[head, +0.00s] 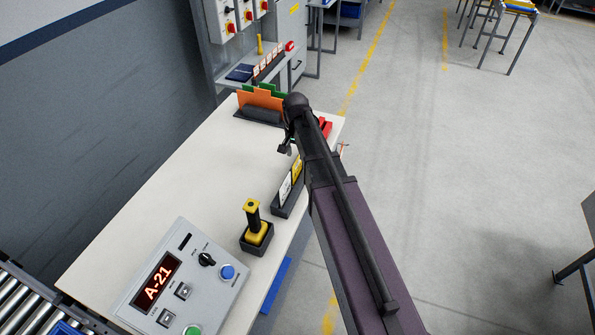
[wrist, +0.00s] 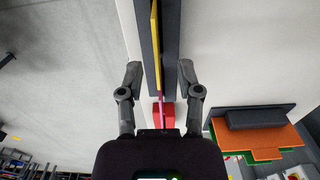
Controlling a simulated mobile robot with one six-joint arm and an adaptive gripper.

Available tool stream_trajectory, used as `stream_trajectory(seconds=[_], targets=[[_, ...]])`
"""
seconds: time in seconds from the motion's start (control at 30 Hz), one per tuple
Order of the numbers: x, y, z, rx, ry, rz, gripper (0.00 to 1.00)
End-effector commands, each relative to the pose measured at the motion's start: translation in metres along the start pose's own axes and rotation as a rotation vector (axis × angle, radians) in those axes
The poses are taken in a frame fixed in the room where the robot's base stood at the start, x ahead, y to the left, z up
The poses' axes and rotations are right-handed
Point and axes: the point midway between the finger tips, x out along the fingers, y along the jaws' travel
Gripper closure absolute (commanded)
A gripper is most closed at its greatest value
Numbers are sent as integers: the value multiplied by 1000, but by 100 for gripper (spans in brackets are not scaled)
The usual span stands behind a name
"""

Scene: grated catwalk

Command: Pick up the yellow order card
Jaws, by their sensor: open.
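The yellow order card (head: 297,167) stands upright in a dark slotted rack (head: 283,208) near the right edge of the bench, beside a white card (head: 286,188). My arm partly covers the card and the rack in the head view. In the wrist view the yellow card (wrist: 155,45) shows edge-on as a thin strip in the rack (wrist: 170,40). My gripper (wrist: 160,70) is open and empty, with its fingertips on either side of the line of cards. A thin pink edge (wrist: 161,105) also shows between the fingers.
A red object (wrist: 165,117) lies by the rack's end. Orange and green panels (head: 259,99) stand behind a dark block at the bench's far end. A yellow-and-black handle (head: 255,225) and a control box (head: 185,285) reading A-21 are nearer. The bench's left middle is clear.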

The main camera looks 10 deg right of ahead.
Motion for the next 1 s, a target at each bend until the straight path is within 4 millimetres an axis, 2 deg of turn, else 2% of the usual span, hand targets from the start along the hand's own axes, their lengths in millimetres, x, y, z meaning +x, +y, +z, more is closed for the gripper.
stream_trajectory(seconds=[0.63, 1.0], targets=[[45, 4, -3, 0, 0, 0, 54], [51, 4, -3, 0, 0, 0, 54]])
